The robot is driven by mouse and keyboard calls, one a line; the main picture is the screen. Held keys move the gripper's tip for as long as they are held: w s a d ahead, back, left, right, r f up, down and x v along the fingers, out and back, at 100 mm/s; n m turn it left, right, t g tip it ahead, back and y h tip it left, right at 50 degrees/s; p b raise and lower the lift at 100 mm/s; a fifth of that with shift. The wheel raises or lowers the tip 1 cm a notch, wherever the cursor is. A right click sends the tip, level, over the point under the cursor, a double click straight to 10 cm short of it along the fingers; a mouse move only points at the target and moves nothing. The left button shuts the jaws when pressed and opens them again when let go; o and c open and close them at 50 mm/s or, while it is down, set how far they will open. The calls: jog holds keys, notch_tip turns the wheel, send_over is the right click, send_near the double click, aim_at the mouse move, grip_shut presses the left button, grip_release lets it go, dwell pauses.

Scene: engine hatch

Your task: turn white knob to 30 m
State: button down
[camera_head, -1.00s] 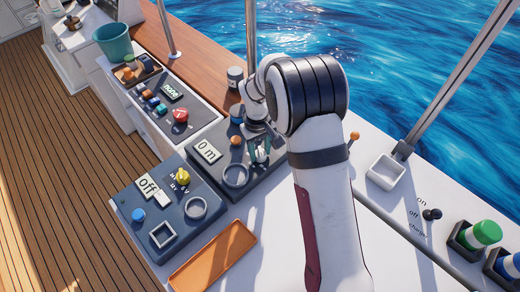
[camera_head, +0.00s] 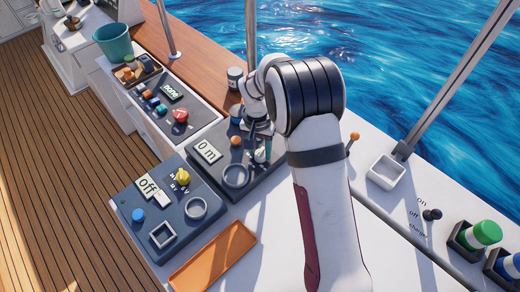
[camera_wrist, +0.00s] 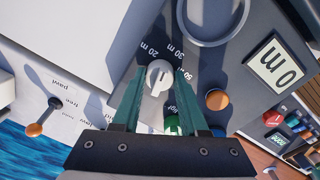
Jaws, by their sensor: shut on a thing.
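The white knob (camera_wrist: 158,76) sits on the dark panel with the labels 20 m, 30 m and 50 m by its far side. My gripper (camera_wrist: 161,72) has its teal fingers on either side of the knob and is shut on it. In the head view my gripper (camera_head: 259,152) is at the right part of the middle panel, and the knob cannot be made out there. The display (camera_head: 207,151) beside it reads 0 m; it also shows in the wrist view (camera_wrist: 274,66).
An orange button (camera_wrist: 217,99) and a green part (camera_wrist: 172,125) are close to my fingers. A round ring (camera_head: 236,175) stands on the same panel. A panel with a yellow knob (camera_head: 183,176) and an orange tray (camera_head: 213,256) are nearer. A lever (camera_wrist: 35,129) lies off the panel.

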aim_at(258, 152)
jog(key=shift+m, duration=1.2)
jog(key=shift+c, duration=2.2)
grip_release()
notch_tip(258, 152, up, 16)
jog(key=shift+w+a, duration=0.2)
jog(key=shift+a, duration=0.1)
jog(key=shift+f, duration=0.15)
